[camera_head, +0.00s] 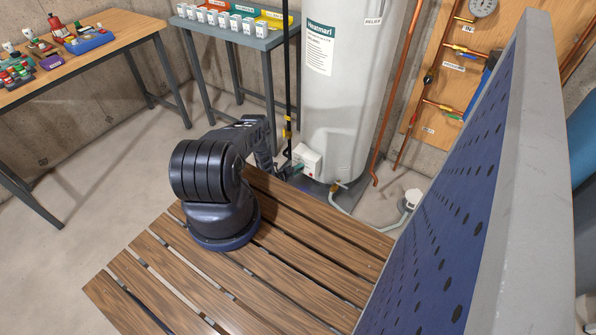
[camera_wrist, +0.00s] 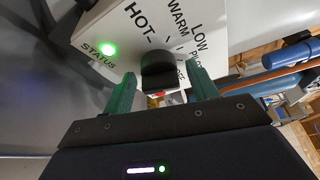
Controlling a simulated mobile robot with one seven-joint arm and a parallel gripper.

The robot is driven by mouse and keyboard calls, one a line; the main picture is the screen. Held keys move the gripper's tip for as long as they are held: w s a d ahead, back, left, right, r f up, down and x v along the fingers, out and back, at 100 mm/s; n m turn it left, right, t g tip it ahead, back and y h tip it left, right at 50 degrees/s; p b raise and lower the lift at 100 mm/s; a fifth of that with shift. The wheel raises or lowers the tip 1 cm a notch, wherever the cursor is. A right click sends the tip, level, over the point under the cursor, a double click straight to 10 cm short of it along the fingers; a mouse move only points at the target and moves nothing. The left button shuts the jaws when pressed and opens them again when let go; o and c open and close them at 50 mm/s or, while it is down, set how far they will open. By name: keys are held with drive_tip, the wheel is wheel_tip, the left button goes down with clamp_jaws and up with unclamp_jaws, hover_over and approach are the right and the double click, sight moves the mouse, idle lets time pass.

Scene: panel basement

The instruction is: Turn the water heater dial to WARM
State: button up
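The water heater (camera_head: 345,100) is a tall pale tank, with a white control box (camera_head: 309,158) low on its front. In the wrist view the box face (camera_wrist: 108,32) carries the words HOT, WARM and LOW, a partly hidden PILOT, and a lit green STATUS light (camera_wrist: 108,50). The black round dial (camera_wrist: 158,68) is below these words. My gripper (camera_wrist: 165,78) is open, with one green finger on each side of the dial and a visible gap at both sides. Which mark the dial points to, I cannot tell. In the head view my gripper (camera_head: 290,171) is at the box.
A copper pipe (camera_head: 395,90) runs down right of the tank. A drain hose (camera_head: 355,222) and a white floor fitting (camera_head: 412,198) are near its base. A blue perforated panel (camera_head: 450,210) stands at right. Workbenches (camera_head: 85,45) stand at left; floor before them is clear.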

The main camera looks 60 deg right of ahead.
drive_tip(key=v, duration=1)
drive_tip(key=shift+w+a, duration=0.15)
drive_tip(key=shift+a, duration=0.25)
